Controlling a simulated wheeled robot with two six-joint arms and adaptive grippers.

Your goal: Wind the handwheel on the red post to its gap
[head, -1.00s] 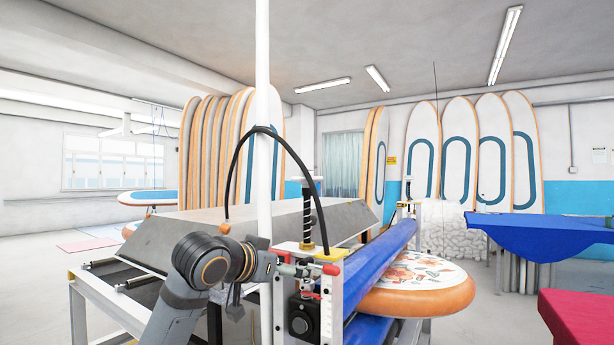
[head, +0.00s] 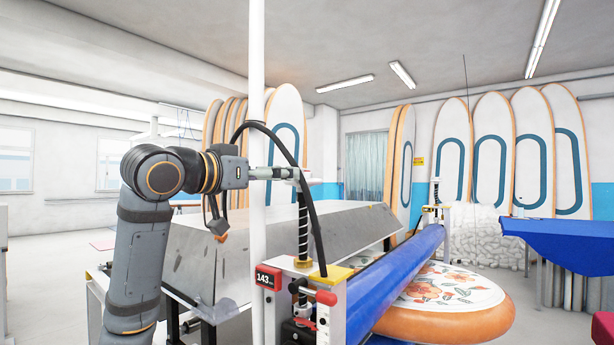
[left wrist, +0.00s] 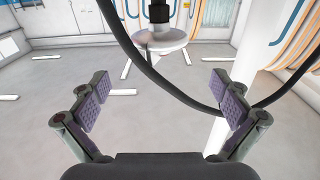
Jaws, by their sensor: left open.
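The near post (head: 330,310) stands at the front end of the blue rollers and carries red parts and a yellow top. A red readout (head: 268,278) on it seems to show 143. A black threaded spindle (head: 303,235) rises from it. The pale round handwheel (left wrist: 160,42) shows in the left wrist view on a black shaft; in the head view its shape is hard to make out. My left gripper (head: 290,173) is at the top of the spindle. Its fingers (left wrist: 160,88) are spread on both sides of the wheel's line, with nothing between the pads. My right gripper is out of view.
A white pole (head: 257,130) stands close beside my left gripper. A black hose (head: 308,215) arches past the spindle. A grey sloped cover (head: 215,260) lies left, the blue roller (head: 400,270) and a patterned round board (head: 450,290) right.

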